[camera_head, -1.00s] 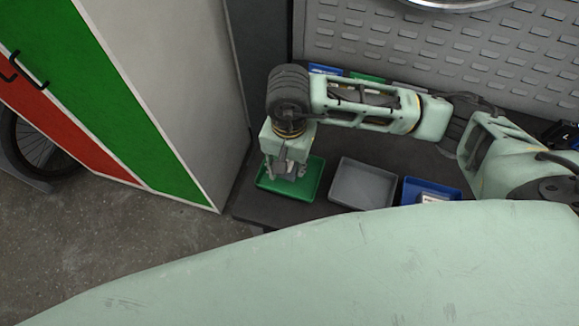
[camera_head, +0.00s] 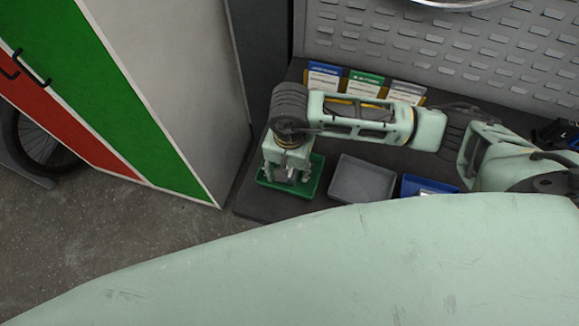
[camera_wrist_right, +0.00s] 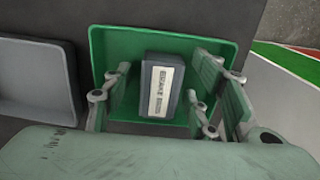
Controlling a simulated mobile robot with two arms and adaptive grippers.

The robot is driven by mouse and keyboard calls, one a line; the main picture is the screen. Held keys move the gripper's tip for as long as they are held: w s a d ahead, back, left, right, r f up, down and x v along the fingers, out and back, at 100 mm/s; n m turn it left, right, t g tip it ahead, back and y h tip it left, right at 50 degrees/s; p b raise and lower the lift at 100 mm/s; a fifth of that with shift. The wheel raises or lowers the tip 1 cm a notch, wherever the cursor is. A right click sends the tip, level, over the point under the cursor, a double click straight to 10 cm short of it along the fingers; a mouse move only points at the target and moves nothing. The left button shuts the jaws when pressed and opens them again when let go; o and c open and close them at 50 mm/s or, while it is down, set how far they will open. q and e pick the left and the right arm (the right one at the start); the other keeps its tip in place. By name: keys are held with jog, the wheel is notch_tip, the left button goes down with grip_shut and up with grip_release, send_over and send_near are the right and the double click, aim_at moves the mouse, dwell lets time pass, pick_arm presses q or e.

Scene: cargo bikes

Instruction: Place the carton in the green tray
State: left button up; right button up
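The carton, a dark grey box (camera_wrist_right: 160,88) with a white label, is in the green tray (camera_wrist_right: 120,45) in the right wrist view. The green tray also shows in the head view (camera_head: 317,172), at the left end of the row of trays. My right gripper (camera_head: 285,178) points down over this tray. In the wrist view its fingers (camera_wrist_right: 160,95) are spread on either side of the carton, with gaps visible on both sides. In the head view the carton is mostly hidden by the gripper. My left gripper is not in view.
A grey tray (camera_head: 362,180) and a blue tray (camera_head: 428,186) stand to the right of the green one on the dark bench (camera_head: 270,208). Several coloured cards (camera_head: 365,82) stand at the back. A green, red and white cabinet (camera_head: 150,130) is on the left.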

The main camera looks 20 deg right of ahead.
jog(key=shift+r, duration=0.1)
jog(key=shift+r+p, duration=0.15)
jog(key=shift+p, duration=0.15)
jog(key=shift+r+b, duration=0.3)
jog(key=shift+r, duration=0.05)
notch_tip(320, 180, up, 11)
jog(key=b, duration=0.2)
jog(key=shift+a, duration=0.1)
